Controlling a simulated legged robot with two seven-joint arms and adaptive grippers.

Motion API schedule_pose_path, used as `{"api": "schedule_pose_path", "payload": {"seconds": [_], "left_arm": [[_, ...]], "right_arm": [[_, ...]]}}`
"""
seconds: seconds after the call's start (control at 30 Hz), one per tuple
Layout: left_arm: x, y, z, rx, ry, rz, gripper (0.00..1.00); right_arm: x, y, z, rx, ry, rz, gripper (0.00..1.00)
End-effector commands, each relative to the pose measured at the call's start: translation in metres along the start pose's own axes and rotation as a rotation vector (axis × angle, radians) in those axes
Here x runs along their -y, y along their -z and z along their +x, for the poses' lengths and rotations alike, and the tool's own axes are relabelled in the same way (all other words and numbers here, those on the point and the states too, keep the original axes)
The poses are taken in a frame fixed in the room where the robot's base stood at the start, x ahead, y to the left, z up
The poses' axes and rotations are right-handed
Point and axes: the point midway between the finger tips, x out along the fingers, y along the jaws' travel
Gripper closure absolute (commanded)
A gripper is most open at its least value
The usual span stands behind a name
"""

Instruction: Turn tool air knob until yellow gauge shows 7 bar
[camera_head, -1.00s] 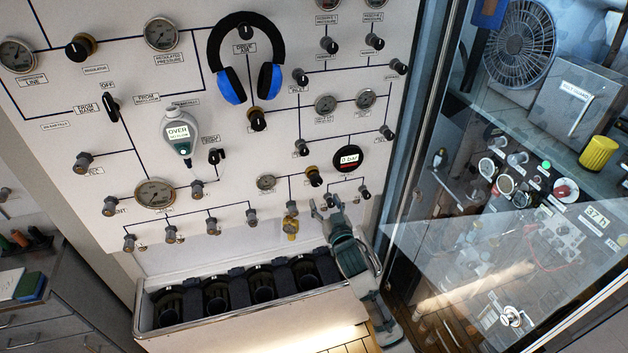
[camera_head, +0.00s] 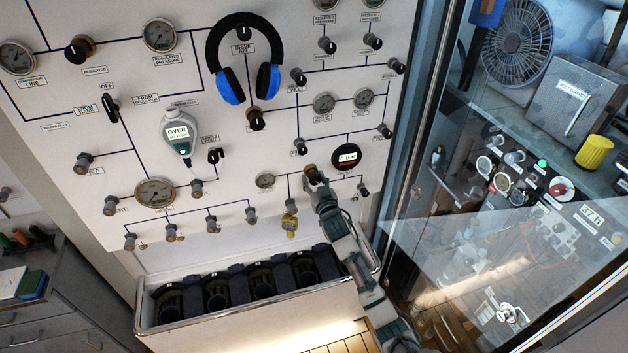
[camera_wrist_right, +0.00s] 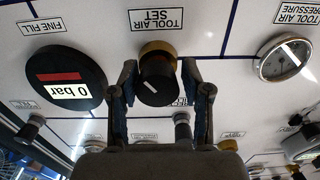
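The tool air knob, labelled TOOL AIR SET, is black with a brass collar (camera_wrist_right: 157,84). It also shows on the panel in the head view (camera_head: 310,170). My right gripper (camera_wrist_right: 160,72) has one finger on each side of the knob, open, with a gap visible at least on the right. In the head view my right gripper (camera_head: 316,180) is at the knob from below. The round TOOL AIR PRESSURE gauge (camera_wrist_right: 283,58) is right of the knob in the wrist view and left of it in the head view (camera_head: 265,181). Its reading and any yellow are unclear. My left gripper is out of view.
A brass fitting (camera_head: 290,225) hangs at lower left. A trough of dark cylinders (camera_head: 240,290) runs below. A glass cabinet (camera_head: 410,150) stands right.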

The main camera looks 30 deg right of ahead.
Motion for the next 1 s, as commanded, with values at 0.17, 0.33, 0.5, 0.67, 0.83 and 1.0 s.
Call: {"api": "schedule_pose_path", "payload": {"seconds": [0.17, 0.33, 0.5, 0.67, 0.83, 1.0], "left_arm": [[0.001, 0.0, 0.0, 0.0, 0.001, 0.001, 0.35], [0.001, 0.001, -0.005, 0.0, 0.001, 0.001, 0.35], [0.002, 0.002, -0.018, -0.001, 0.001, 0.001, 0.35], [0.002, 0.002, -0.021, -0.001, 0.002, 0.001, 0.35], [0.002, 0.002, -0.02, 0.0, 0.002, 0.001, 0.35], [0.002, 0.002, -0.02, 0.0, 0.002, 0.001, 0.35]], "right_arm": [[0.0, 0.0, 0.0, 0.0, 0.0, 0.0, 0.95], [0.001, 0.001, 0.001, 0.002, -0.001, 0.094, 0.96], [0.001, 0.002, 0.001, 0.003, -0.002, 0.336, 0.96], [0.001, 0.001, 0.001, 0.001, -0.001, 0.425, 0.96], [0.001, 0.0, 0.001, 0.0, 0.0, 0.422, 0.96], [0.001, 0.0, 0.001, 0.0, -0.001, 0.421, 0.35]]}}
